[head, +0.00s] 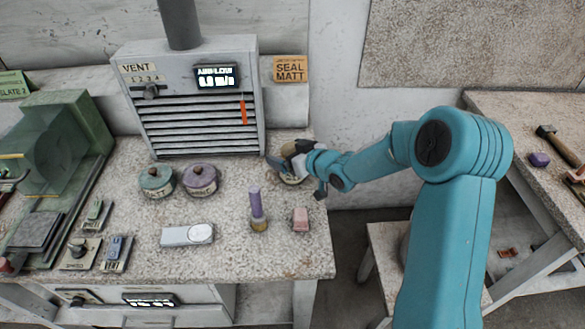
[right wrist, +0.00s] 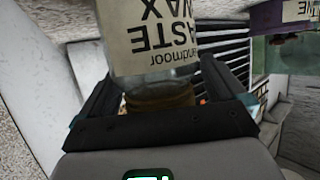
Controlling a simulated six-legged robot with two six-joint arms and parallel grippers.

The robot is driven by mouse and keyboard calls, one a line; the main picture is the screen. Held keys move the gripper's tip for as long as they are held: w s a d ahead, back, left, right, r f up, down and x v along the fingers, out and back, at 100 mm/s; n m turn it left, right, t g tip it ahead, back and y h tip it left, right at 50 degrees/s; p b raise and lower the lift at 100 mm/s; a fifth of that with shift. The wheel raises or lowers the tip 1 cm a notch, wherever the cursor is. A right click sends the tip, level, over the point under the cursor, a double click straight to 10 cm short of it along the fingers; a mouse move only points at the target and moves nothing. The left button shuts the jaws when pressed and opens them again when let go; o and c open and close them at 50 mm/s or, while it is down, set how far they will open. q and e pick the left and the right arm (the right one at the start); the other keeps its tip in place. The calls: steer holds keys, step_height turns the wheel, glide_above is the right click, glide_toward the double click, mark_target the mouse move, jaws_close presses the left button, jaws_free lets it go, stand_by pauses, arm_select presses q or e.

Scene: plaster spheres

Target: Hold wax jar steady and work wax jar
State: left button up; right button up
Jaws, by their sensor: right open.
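The wax jar (right wrist: 150,45) shows large in the right wrist view, with a pale label reading "PASTE WAX" upside down and a clear, yellowish body below it. My right gripper (right wrist: 157,78) is open, with one dark finger on each side of the jar; I cannot tell whether either finger touches it. In the head view my right gripper (head: 297,176) is at the back right of the worktop, around the jar (head: 292,179), which the gripper mostly hides. My left gripper is not in view.
A teal-lidded pot (head: 156,180) and a purple-lidded pot (head: 200,180) stand left of the gripper. The vent box (head: 195,100) stands behind. The worktop's right edge is close.

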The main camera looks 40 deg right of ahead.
steer(key=shift+s, duration=0.1)
steer(key=c, duration=1.7)
steer(key=shift+r, duration=0.15)
step_height(320, 180, up, 11)
steer(key=p, duration=0.2)
steer(key=shift+p, duration=0.3)
step_height(320, 180, up, 9)
steer(key=p, duration=0.4)
steer(key=shift+p, duration=0.35)
